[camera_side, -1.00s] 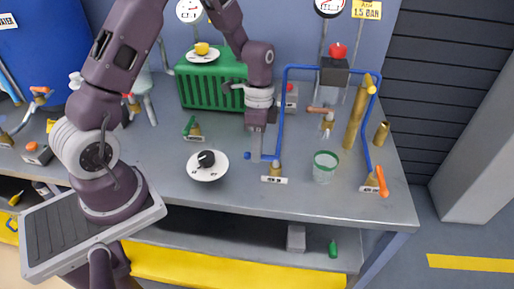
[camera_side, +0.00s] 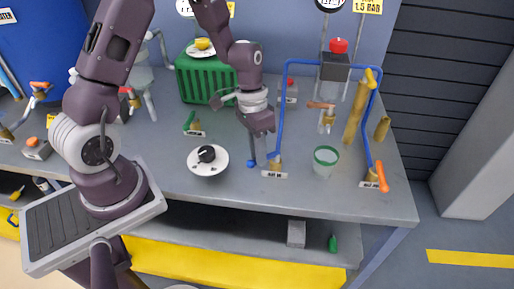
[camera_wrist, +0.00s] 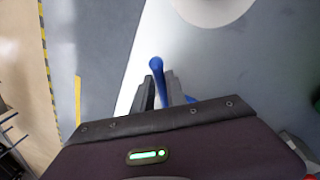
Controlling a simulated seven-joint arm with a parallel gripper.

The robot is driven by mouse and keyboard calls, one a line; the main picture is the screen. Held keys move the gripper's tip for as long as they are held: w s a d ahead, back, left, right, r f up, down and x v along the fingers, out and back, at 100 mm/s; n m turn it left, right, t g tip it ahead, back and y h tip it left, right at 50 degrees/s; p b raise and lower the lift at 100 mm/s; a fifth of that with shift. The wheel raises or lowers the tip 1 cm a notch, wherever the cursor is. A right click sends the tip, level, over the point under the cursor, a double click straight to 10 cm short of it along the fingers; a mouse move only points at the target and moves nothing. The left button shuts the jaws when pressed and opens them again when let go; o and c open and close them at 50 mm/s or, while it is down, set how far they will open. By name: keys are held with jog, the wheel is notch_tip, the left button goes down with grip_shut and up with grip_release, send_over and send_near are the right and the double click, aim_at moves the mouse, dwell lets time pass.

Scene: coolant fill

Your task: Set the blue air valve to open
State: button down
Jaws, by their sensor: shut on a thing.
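The blue air valve has a brass body (camera_side: 275,163) behind a white label plate near the front of the bench. Its blue handle (camera_side: 251,163) points left from the body in the side view. My gripper (camera_side: 259,162) comes down from above, tilted, and is shut on the blue handle. In the wrist view the handle (camera_wrist: 157,66) sticks out past my two dark fingers (camera_wrist: 161,92), with its rounded end free.
A black-knobbed white dial (camera_side: 207,160) lies left of my gripper. A blue pipe (camera_side: 281,110) rises close on the right. A green-rimmed cup (camera_side: 325,161) and an orange-handled valve (camera_side: 381,176) stand farther right. A green-handled valve (camera_side: 192,125) is behind the dial.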

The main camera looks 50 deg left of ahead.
jog(key=shift+w+d+n+t+y, duration=0.1)
jog(key=shift+w+d+n+t, duration=0.2)
jog(key=shift+d+n, duration=0.95)
jog(key=shift+w+d+n+t+y, duration=0.1)
jog(key=shift+d+n+t, duration=0.2)
jog(key=shift+n, duration=2)
jog(key=shift+w+d+n+t+y, duration=0.15)
jog(key=shift+d+n+t, duration=0.4)
jog(key=shift+n, duration=1.2)
jog(key=shift+d, duration=0.2)
jog(key=c, duration=1.3)
grip_release()
jog(key=shift+c, duration=0.2)
jog(key=shift+r, duration=0.1)
jog(key=v, duration=0.7)
